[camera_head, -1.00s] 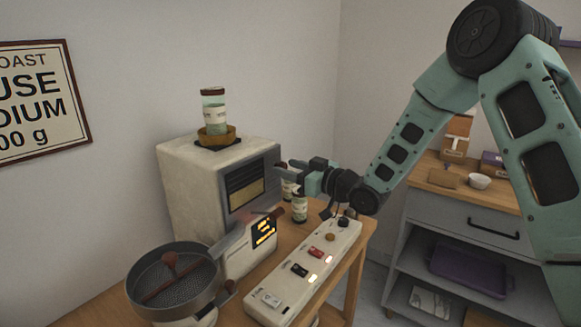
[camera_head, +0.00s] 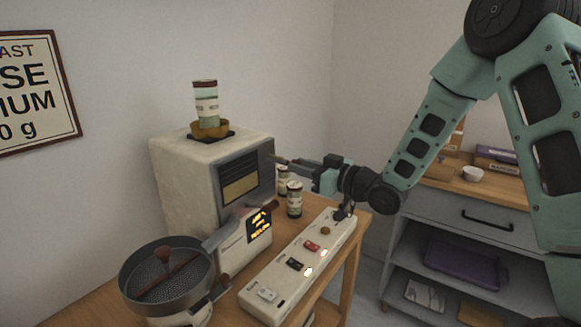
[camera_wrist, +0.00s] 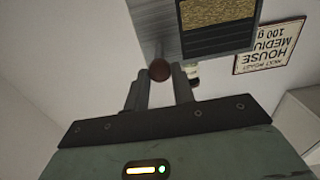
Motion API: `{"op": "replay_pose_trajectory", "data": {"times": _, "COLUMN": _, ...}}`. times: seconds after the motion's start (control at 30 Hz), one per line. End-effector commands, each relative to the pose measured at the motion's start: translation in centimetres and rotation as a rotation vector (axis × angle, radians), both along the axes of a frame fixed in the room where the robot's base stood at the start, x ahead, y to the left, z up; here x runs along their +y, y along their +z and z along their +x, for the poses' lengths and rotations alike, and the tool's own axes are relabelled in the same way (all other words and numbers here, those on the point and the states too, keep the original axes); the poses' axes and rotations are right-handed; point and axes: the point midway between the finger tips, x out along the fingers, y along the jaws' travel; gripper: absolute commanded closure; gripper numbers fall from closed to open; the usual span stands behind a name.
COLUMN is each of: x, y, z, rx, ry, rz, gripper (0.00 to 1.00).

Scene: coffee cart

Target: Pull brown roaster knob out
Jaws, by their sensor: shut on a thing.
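The white roaster (camera_head: 185,185) stands on the wooden table, with a dark front panel and a window of beans. The round brown knob (camera_wrist: 160,70) shows in the wrist view between my fingertips, with a short stalk running from it toward the roaster's front. My gripper (camera_head: 292,162) is at the right of the roaster's front in the head view and is shut on the knob. It also shows from behind in the wrist view (camera_wrist: 160,82). In the head view the fingers largely hide the knob.
A jar (camera_head: 206,105) stands in the roaster's top funnel. A round cooling tray (camera_head: 165,283) is at front left. Small jars (camera_head: 294,200) stand below my gripper, beside a white switch panel (camera_head: 300,262). A grey shelf unit (camera_head: 465,215) is at right.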

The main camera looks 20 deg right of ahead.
Motion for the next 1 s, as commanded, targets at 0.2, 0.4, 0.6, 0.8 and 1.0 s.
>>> {"op": "replay_pose_trajectory", "data": {"times": 0.2, "x": -0.3, "y": -0.1, "z": -0.4, "rx": 0.002, "ry": -0.001, "rz": 0.000, "gripper": 1.00}}
{"op": "replay_pose_trajectory", "data": {"times": 0.4, "x": -0.3, "y": -0.1, "z": -0.4, "rx": 0.003, "ry": -0.001, "rz": -0.001, "gripper": 0.54}}
{"op": "replay_pose_trajectory", "data": {"times": 0.6, "x": -0.2, "y": 0.0, "z": -0.3, "rx": 0.001, "ry": 0.000, "rz": 0.000, "gripper": 0.54}}
{"op": "replay_pose_trajectory", "data": {"times": 0.8, "x": -0.8, "y": -0.1, "z": -1.0, "rx": 0.002, "ry": -0.002, "rz": -0.001, "gripper": 0.54}}
{"op": "replay_pose_trajectory", "data": {"times": 1.0, "x": -3.1, "y": -0.2, "z": -4.0, "rx": 0.000, "ry": -0.006, "rz": -0.003, "gripper": 0.54}}
